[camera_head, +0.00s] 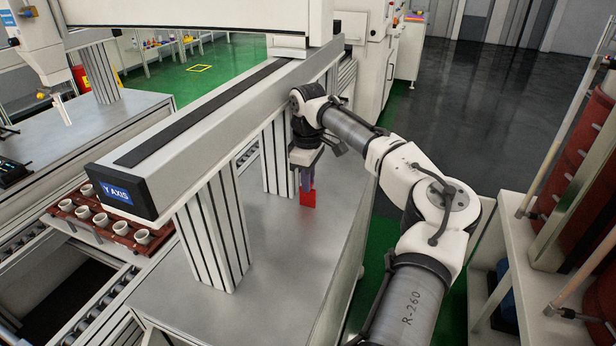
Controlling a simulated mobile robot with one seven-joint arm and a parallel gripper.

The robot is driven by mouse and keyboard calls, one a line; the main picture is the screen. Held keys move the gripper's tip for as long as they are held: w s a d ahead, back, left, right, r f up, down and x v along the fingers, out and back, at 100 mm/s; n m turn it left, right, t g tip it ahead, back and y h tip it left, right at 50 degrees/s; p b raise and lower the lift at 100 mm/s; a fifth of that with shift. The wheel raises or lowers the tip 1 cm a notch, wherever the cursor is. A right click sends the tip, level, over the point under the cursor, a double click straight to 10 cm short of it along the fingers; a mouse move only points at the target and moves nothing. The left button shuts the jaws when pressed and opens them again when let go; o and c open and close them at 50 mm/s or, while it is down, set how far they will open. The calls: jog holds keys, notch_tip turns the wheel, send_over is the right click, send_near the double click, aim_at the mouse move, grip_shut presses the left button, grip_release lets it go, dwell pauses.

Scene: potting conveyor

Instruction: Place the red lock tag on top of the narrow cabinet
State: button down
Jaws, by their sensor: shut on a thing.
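The red lock tag (308,198) is a small flat red piece hanging upright below my gripper (306,183). My gripper points down and is shut on the tag's upper part, which the fingers partly hide. The tag is over the grey metal top (290,262) of a cabinet-like base, to the right of a ribbed post. I cannot tell whether its lower edge touches this top. A tall white cabinet (374,62) stands behind; its top is cut off by the frame. I cannot tell which of these is the narrow cabinet.
A thick beam marked "Y AXIS" (118,192) runs above the grey top on ribbed posts (212,232), close left of my gripper. A red tray (100,232) of white pots sits on the roller conveyor at left. A rack (540,215) with red drums stands at right.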

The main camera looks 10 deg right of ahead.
jog(key=c, duration=1.9)
grip_release()
jog(key=shift+f, duration=0.15)
jog(key=o, duration=0.5)
jog(key=shift+c, duration=0.2)
notch_tip(320, 180, up, 8)
jog(key=shift+f+b, duration=0.1)
jog(key=shift+b, duration=0.65)
